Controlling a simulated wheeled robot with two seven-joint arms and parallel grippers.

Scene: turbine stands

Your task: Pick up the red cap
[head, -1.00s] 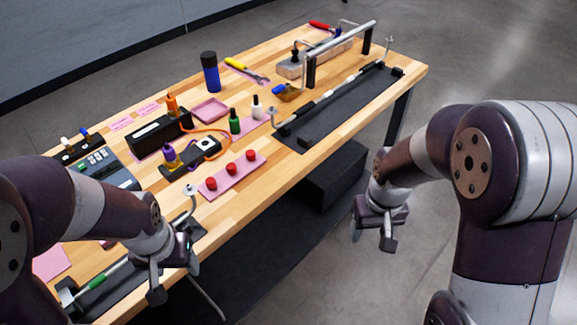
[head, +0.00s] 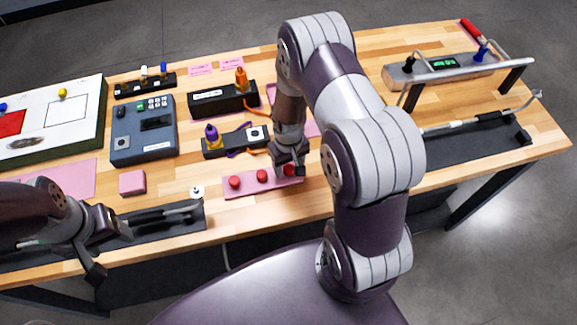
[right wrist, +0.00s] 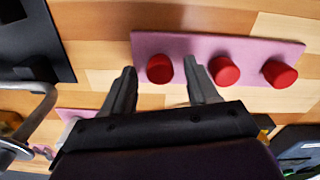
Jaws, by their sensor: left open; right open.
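Three red caps stand in a row on a pink strip (head: 246,188): a left cap (head: 235,182), a middle cap (head: 262,175) and a right cap (head: 289,171). My right gripper (head: 290,163) is open at the right cap, partly hiding it in the head view. In the right wrist view that cap (right wrist: 160,69) appears between the two separated fingertips; whether they reach down around it I cannot tell. The other two caps (right wrist: 224,71) (right wrist: 279,74) lie outside the fingers. My left gripper (head: 98,250) is open and empty at the table's left front.
A black holder with a purple-topped bottle (head: 212,138) stands behind the strip, and a black box (head: 222,101) behind that. A grey keypad device (head: 143,130) is to the left. A black tray (head: 470,145) lies to the right. Wood in front of the strip is clear.

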